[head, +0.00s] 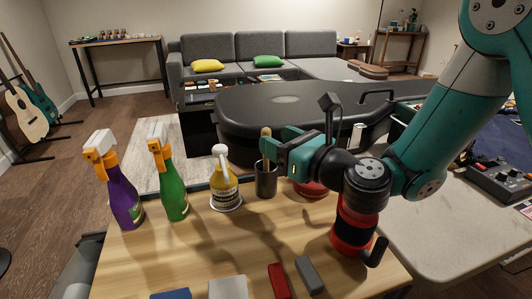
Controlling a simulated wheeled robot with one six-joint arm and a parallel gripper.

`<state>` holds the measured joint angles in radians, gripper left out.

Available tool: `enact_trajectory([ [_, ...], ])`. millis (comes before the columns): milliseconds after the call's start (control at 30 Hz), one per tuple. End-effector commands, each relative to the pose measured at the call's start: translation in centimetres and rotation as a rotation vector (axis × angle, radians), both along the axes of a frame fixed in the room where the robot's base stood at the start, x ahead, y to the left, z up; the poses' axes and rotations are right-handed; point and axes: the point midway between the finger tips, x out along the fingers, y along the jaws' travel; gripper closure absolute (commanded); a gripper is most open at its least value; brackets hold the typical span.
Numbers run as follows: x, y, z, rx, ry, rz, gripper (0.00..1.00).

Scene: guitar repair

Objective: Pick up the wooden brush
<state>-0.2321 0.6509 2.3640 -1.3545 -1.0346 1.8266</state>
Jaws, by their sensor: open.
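A wooden handle (266,132), which looks like the brush's, rises out of a dark cup (266,184) on the wooden table. Only its upper end and a short piece above the cup show. My gripper (269,150) is open at the handle, just above the cup's rim, and reaches in from the right. The fingers overlap the handle in the picture; I cannot tell whether they touch it. The brush's lower part is hidden inside the cup.
A yellow bottle (224,188), a green spray bottle (172,188) and a purple spray bottle (122,198) stand left of the cup. A red-black canister (350,230) stands under my arm. Small blocks lie at the table's (150,260) front edge. A black guitar case (300,105) lies behind.

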Motion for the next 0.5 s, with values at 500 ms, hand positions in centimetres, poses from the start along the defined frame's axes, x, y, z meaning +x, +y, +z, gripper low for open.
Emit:
enact_trajectory([
  [500,3.8,3.3,0.4,-0.001,0.0,0.002,0.48],
])
